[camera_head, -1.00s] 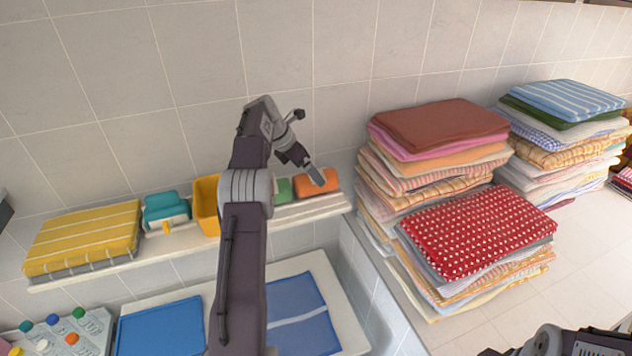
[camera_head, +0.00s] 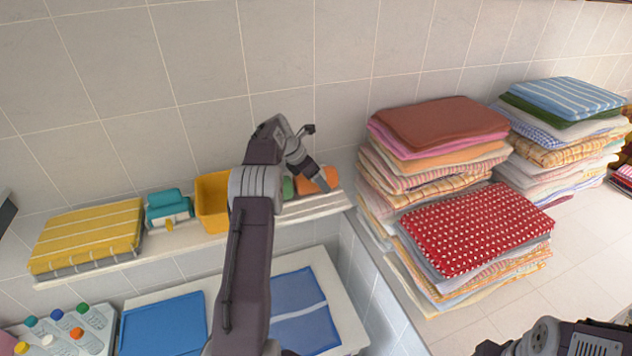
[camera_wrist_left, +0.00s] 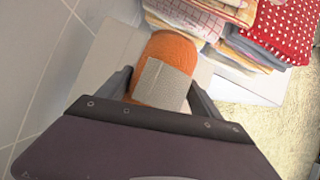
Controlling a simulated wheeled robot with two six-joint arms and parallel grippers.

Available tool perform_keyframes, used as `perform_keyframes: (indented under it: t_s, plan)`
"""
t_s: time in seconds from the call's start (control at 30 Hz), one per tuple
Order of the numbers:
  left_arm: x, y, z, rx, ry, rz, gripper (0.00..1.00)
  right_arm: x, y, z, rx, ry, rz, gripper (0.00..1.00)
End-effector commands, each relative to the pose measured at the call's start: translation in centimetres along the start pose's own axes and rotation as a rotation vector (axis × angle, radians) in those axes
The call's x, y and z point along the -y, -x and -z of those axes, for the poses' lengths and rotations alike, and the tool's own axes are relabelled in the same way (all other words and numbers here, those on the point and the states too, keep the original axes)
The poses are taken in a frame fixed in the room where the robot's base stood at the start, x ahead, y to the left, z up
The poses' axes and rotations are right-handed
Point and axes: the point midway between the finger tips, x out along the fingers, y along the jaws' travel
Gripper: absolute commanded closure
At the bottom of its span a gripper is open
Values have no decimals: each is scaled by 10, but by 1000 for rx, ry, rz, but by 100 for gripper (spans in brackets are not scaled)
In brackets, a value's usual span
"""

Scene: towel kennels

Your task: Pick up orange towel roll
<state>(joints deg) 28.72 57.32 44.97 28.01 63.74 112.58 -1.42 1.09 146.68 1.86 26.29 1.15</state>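The orange towel roll (camera_head: 312,181) lies at the right end of the wall shelf, beside a green roll (camera_head: 288,188). My left gripper (camera_head: 325,185) reaches down over the orange roll and partly hides it. In the left wrist view the orange roll (camera_wrist_left: 168,52), with a pale band around it, lies between the two fingers of my left gripper (camera_wrist_left: 160,90). The fingers are apart, one on each side of the roll; whether they touch it is hard to tell. Part of my right arm shows at the lower right of the head view, but its gripper is out of view.
The shelf (camera_head: 185,240) also holds a yellow bin (camera_head: 211,205), a teal item (camera_head: 167,207) and a folded yellow towel (camera_head: 88,235). Tall folded-towel stacks (camera_head: 440,130) stand right of the shelf. A tiled wall rises close behind.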

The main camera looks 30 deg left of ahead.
Motion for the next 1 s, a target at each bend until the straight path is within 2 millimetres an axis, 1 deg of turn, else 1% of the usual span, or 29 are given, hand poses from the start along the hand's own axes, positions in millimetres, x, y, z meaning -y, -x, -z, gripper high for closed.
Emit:
perform_keyframes:
  t_s: [0.27, 0.37, 0.47, 0.57, 0.6, 0.7, 0.9, 1.0]
  plan:
    - [0, 2, -1, 2, -1, -1, 70, 0, -1, 0, 0, 0, 0, 33]
    - [-1, 7, -5, 3, -2, -3, 70, 0, -3, 0, 0, 0, 0, 33]
    - [-1, 18, -11, 4, -4, -6, 70, 0, -8, -1, 0, 0, 0, 33]
    - [-1, 36, -22, 5, -3, -5, 70, 0, -4, 0, 0, 0, 0, 33]
    - [6, 35, -27, 4, -6, -2, 70, 0, -13, -1, 0, 0, 0, 33]
    - [26, 40, -44, 3, -6, -1, 70, 0, -23, -2, 0, 0, 0, 33]
    - [65, 54, -82, 4, -6, 0, 70, -1, -29, -3, 0, 0, 0, 33]
    - [80, 59, -96, 3, -5, -1, 70, -1, -29, -3, 0, 0, 0, 33]
